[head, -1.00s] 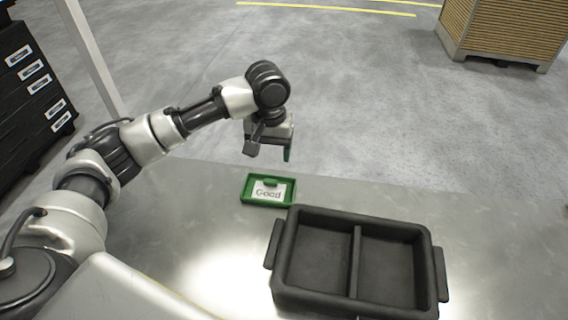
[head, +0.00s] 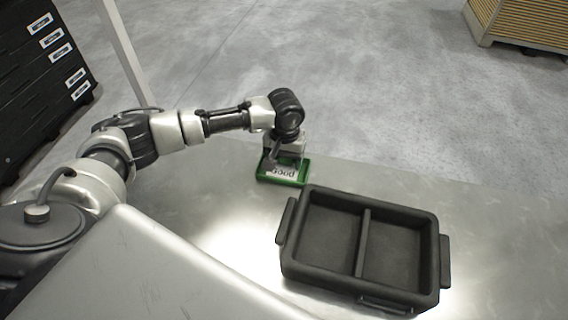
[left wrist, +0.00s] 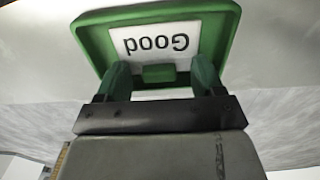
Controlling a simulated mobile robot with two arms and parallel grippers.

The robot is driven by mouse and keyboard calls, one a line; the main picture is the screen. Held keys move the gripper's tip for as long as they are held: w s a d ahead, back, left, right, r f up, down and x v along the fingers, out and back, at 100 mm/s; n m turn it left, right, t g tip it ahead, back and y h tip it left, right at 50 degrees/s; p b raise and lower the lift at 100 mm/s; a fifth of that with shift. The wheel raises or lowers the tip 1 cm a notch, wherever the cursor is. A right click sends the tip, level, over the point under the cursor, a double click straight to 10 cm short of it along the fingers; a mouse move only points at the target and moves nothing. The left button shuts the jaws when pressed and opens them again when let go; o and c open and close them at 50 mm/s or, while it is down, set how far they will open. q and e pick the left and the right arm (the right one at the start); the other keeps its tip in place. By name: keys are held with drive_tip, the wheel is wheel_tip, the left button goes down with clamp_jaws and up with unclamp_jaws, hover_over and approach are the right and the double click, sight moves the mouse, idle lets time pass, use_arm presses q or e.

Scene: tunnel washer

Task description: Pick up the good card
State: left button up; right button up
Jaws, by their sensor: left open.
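The good card (head: 283,172) is a white card marked "Good" in a green tray (head: 304,180) on the metal table, left of the black bin. In the left wrist view the card (left wrist: 155,42) lies in the green tray (left wrist: 88,40) and reads upside down, with a small green tab (left wrist: 158,73) at its edge. My left gripper (head: 285,165) is over the tray. Its green fingers (left wrist: 160,80) are open, one on each side of the tab, and hold nothing. Whether they touch the card I cannot tell. My right gripper is not in view.
An empty black bin (head: 364,215) with two compartments stands on the metal table (head: 220,215), right of the tray. Black stacked crates (head: 50,60) stand at the far left, near a pale post (head: 124,50). A slatted wooden crate (head: 525,22) is at the back right.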

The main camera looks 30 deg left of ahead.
sight(288, 162)
use_arm(q)
drive_tip(key=c, duration=1)
drive_tip(key=shift+r, duration=0.1)
drive_tip(key=r, duration=0.2)
drive_tip(key=d+r+b, duration=0.1)
drive_tip(key=r, duration=0.1)
drive_tip(key=shift+r, duration=0.1)
drive_tip(key=s+d+r+b, duration=0.1)
drive_tip(key=s+d+r, duration=0.2)
drive_tip(key=d+r, duration=0.3)
drive_tip(key=d, duration=0.4)
drive_tip(key=shift+s+r+b, duration=0.3)
drive_tip(key=shift+s+b, duration=0.1)
